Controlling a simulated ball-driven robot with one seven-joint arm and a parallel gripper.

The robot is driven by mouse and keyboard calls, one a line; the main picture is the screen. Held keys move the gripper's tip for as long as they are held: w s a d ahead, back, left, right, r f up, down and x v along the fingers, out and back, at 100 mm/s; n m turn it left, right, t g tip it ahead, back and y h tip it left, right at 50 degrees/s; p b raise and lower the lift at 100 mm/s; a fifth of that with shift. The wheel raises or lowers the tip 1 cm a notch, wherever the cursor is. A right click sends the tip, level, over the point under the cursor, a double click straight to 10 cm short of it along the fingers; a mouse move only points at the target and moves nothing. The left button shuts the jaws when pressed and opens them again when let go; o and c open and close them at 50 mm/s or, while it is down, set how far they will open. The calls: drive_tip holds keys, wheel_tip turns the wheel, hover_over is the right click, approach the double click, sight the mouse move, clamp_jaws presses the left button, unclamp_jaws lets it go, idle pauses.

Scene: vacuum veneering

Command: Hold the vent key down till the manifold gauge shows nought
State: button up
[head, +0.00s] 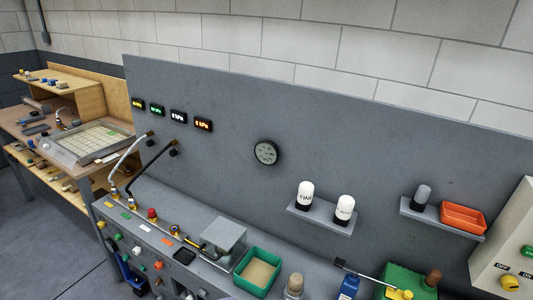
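The round dial gauge (266,152) hangs on the grey back panel; its needle is too small to read. Several small digital displays sit in a row to its left; the white-lit one (178,117) and the orange-lit one (203,124) seem to show 0 hPa. I cannot tell which is the vent key, or whether any is pressed. My gripper is not in view.
Hoses (150,162), a red knob (152,214), a green tray (247,284) and a blue bottle (348,287) crowd the bench top. Shelves with white-capped bottles (305,192) and an orange bin (463,218) jut from the panel. A wooden workbench (85,105) stands left; floor (40,245) is clear.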

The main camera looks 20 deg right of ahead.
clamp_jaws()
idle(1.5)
